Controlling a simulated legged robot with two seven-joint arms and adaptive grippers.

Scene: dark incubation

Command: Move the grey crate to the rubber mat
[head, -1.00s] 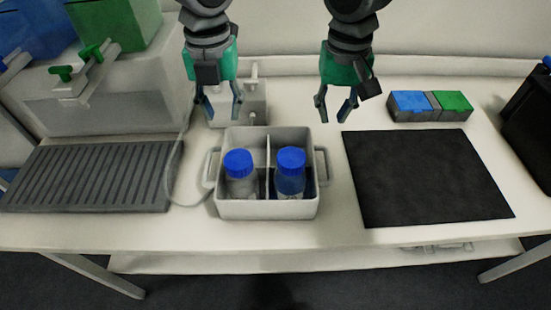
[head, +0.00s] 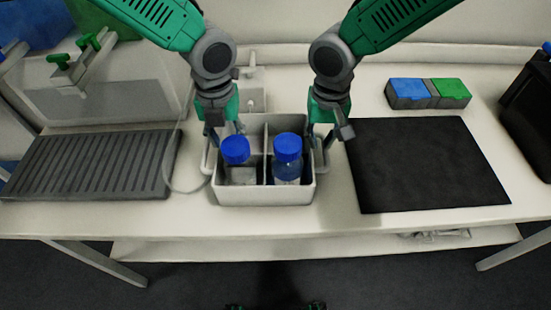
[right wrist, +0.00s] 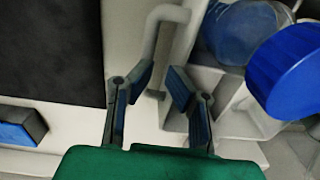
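The grey crate (head: 300,192) stands on the bench, divided inside, with two blue-capped bottles (head: 235,150) (head: 287,147) in its front compartments. Its right handle (right wrist: 163,45) shows in the right wrist view. The black rubber mat (head: 425,170) lies flat and empty to the right of the crate. My right gripper (head: 322,142) is at the crate's right side. In the right wrist view its fingers (right wrist: 160,85) are open, with the handle between and just beyond the tips. My left gripper (head: 224,135) is at the crate's left side, its fingers apart; their tips are partly hidden.
A grey ridged tray (head: 95,165) lies to the left, with a pale cable beside the crate. A box with blue and green lids (head: 428,93) stands behind the mat. A black container (head: 530,125) stands at the far right. Bare bench lies in front.

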